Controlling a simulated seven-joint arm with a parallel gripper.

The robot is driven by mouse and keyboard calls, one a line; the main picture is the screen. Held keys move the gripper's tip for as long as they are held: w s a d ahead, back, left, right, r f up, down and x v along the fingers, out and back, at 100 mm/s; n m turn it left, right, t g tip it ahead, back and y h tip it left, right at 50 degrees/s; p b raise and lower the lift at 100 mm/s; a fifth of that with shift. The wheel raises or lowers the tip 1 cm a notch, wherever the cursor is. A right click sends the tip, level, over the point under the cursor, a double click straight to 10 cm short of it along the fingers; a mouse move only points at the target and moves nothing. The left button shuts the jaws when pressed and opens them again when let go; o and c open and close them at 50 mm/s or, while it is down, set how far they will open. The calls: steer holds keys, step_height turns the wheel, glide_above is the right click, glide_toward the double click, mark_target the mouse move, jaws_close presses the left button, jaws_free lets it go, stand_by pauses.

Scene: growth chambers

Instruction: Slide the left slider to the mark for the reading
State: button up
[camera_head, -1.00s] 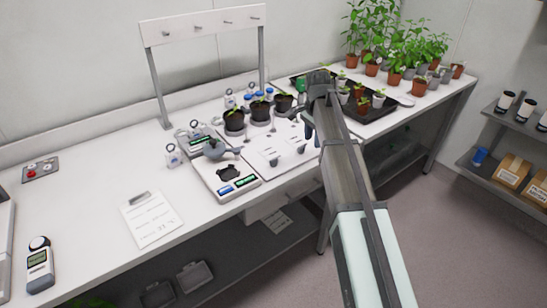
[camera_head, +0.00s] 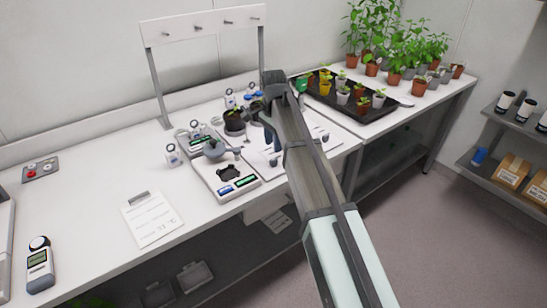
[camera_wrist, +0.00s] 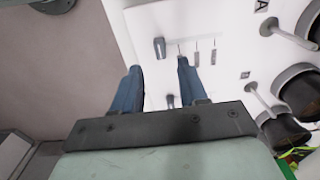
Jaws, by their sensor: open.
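The white slider panel (camera_head: 305,125) lies on the bench, partly hidden behind my arm. In the wrist view the panel (camera_wrist: 225,75) shows two dark grey slider knobs, one ahead (camera_wrist: 160,47) and one lower (camera_wrist: 171,101) seen between my fingers. Several short grey marks (camera_wrist: 197,50) lie beside the upper knob. My gripper (camera_wrist: 159,66) is open, with its two blue fingers apart above the panel; it also shows in the head view (camera_head: 269,135). No knob is visibly gripped. I cannot tell contact or which knob is the left one. The reading is too small to make out.
Dark pots (camera_wrist: 285,130) and pale posts (camera_wrist: 262,98) stand close on the panel's other side. A clipboard sheet (camera_head: 152,218) lies left. A black seedling tray (camera_head: 385,108) is at right.

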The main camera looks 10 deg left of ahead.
mark_target(273, 159)
steer(key=shift+f, duration=3.4)
jaws_close()
